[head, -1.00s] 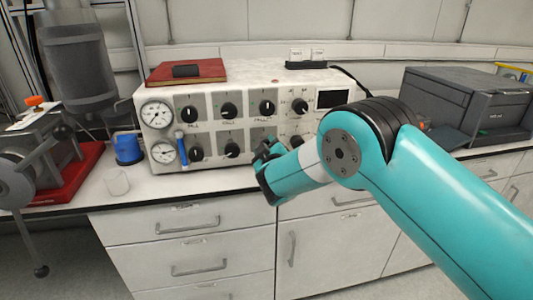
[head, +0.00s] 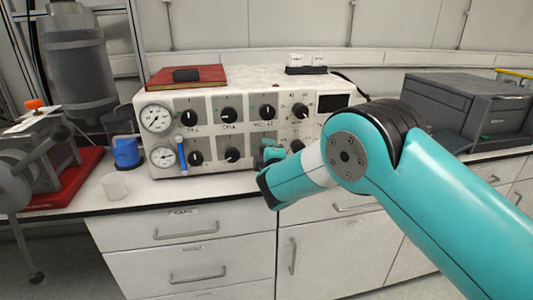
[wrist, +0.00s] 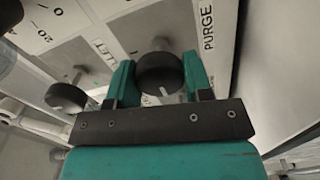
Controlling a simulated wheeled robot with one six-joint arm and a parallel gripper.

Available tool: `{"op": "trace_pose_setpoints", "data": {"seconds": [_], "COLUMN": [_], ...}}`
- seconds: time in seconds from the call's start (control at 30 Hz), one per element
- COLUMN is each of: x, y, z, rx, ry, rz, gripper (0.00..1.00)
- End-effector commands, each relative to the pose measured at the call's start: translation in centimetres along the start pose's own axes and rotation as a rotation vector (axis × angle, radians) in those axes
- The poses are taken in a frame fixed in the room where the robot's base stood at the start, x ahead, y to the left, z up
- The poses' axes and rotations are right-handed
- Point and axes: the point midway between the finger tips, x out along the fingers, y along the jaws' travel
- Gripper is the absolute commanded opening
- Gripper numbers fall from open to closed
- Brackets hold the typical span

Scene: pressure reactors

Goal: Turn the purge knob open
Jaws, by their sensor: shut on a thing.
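The purge knob (wrist: 160,72) is black and round with a white mark on its rim. It sits on the panel beside the printed word PURGE in the wrist view. The teal fingers of my gripper (wrist: 160,82) are on both sides of this knob and shut on it. In the head view my gripper (head: 270,155) reaches the lower row of the white control box (head: 245,178) and hides the knob.
Another black knob (wrist: 66,97) is close to the left finger in the wrist view. A blue-handled lever (head: 182,155), gauges (head: 157,117) and several knobs share the panel. A red book (head: 187,76) lies on the box.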

Motion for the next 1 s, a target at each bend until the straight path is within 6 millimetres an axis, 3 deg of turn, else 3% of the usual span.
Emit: {"op": "trace_pose_setpoints", "data": {"seconds": [0.5,0.53,0.63,1.0], "x": [-0.06,-0.06,-0.05,-0.55], "y": [-0.14,-0.14,-0.12,-0.13], "z": [-0.07,-0.07,-0.06,-0.05], "rx": [-0.020,-0.019,-0.019,-0.017], "ry": [0.001,0.001,0.001,0.001], "rz": [-0.003,-0.003,-0.002,-0.002], "gripper": [0.23,0.51,0.72,0.72]}}
